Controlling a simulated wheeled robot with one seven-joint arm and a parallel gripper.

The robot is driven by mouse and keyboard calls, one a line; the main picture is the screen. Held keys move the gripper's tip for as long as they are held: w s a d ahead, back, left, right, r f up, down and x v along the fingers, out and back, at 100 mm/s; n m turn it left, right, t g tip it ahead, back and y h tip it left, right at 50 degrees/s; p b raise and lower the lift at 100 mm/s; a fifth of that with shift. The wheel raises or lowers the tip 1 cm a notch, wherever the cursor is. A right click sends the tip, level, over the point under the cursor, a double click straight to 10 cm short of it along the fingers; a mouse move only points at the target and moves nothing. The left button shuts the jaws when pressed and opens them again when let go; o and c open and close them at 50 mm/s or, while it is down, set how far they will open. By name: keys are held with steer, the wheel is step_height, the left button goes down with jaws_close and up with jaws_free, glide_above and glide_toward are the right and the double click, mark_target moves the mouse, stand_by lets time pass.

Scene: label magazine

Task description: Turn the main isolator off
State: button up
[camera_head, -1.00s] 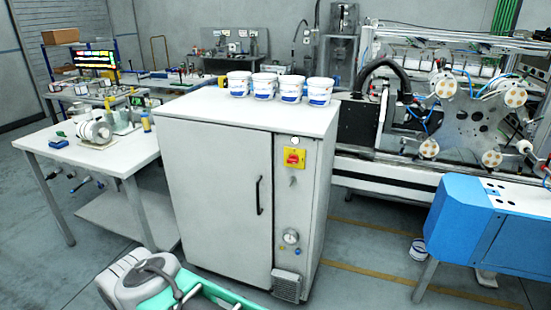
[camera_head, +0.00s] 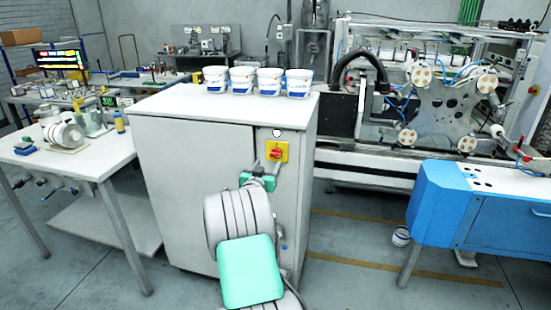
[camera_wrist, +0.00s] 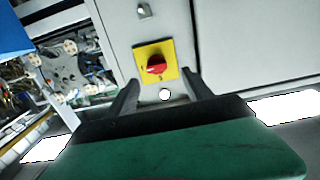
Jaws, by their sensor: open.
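The main isolator is a red rotary knob (camera_head: 276,153) on a yellow square plate (camera_head: 283,145), high on the right part of the white cabinet's front. In the wrist view the red knob (camera_wrist: 156,64) sits on its yellow plate (camera_wrist: 142,54), ahead of the fingertips. My gripper (camera_wrist: 158,88) is open and empty, its two dark fingers spread to either side of the line to the knob. They look short of the plate, with no contact visible. In the head view my gripper (camera_head: 264,166) is just below the isolator, and my arm hides the cabinet's lower front.
The white cabinet (camera_head: 190,170) carries several white tubs (camera_head: 242,80) on top. A white table (camera_head: 80,160) stands to the left. A blue machine housing (camera_head: 450,205) stands to the right. A key-like fitting (camera_wrist: 144,10) shows beyond the plate in the wrist view.

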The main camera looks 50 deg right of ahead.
mark_target(275, 155)
steer(key=shift+h, duration=0.3)
steer(key=x, duration=0.2)
steer(key=p+x, duration=0.1)
steer(key=x, duration=0.5)
steer(key=shift+s+d+p, duration=0.25)
steer(key=shift+d+p, duration=0.1)
steer(key=shift+p, duration=0.05)
jaws_close()
